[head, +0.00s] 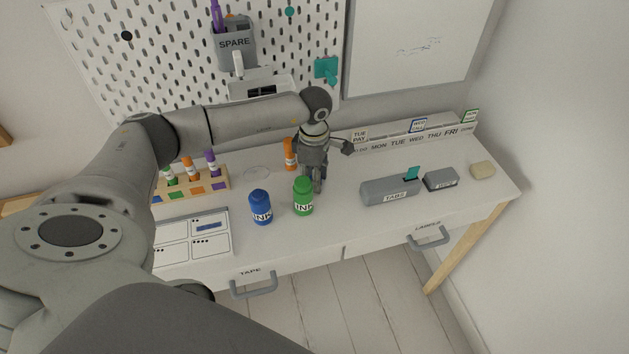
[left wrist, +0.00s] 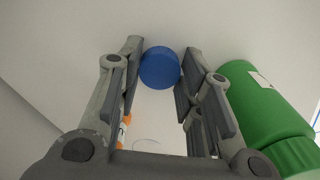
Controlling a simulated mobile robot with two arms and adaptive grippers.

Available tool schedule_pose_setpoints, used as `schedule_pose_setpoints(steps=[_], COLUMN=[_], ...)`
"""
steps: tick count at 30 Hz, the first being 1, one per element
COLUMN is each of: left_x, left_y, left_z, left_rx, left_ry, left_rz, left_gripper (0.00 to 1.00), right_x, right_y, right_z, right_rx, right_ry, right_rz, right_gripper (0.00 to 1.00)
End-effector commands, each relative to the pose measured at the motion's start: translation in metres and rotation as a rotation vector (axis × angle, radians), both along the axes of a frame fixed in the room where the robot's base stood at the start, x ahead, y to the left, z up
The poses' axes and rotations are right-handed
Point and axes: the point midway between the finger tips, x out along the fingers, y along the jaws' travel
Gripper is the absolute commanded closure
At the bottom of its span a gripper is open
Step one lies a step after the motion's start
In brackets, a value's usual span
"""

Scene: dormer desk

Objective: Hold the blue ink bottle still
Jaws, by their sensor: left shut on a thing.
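The blue ink bottle (head: 261,207) stands upright on the desk in the head view, left of the green ink bottle (head: 303,196). My left gripper (head: 317,184) points down behind the green bottle, apart from the blue ink bottle. In the left wrist view the fingers (left wrist: 161,62) are shut on a blue round-ended thing (left wrist: 160,68). What it is cannot be told, and in the head view it is hidden. The green bottle (left wrist: 262,105) also shows to the right of the fingers there. My right gripper is not in view.
An orange marker (head: 290,154) stands just left of my gripper. A marker rack (head: 216,184) and a white card (head: 215,238) lie left. A grey tape box (head: 377,192), a smaller grey box (head: 441,179) and a day strip (head: 405,141) are right. The desk's front middle is clear.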

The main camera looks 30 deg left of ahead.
Motion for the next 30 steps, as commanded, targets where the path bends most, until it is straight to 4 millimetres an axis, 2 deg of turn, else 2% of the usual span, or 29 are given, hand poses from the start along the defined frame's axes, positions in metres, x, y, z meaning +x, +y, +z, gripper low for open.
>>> schedule_pose_setpoints(steps=[8, 11, 21, 25, 30], left_x=[0.001, 0.001, 0.001, 0.000, 0.000], left_y=[0.000, 0.001, 0.000, 0.000, 0.000], left_z=[0.006, 0.020, 0.084, 0.097, 0.101], left_rx=[0.000, 0.000, 0.000, 0.001, 0.000], left_ry=[-0.002, -0.005, -0.003, -0.002, 0.000], left_rz=[0.001, 0.001, 0.000, 0.001, 0.001], left_gripper=[0.81, 0.81, 0.81, 0.81, 0.81], right_x=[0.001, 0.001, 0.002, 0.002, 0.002], right_y=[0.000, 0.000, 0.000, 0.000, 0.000], right_z=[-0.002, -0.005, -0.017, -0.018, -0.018], right_rx=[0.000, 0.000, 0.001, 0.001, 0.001], right_ry=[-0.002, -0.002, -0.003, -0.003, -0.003], right_rz=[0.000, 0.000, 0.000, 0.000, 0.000], right_gripper=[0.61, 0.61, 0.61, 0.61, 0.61])
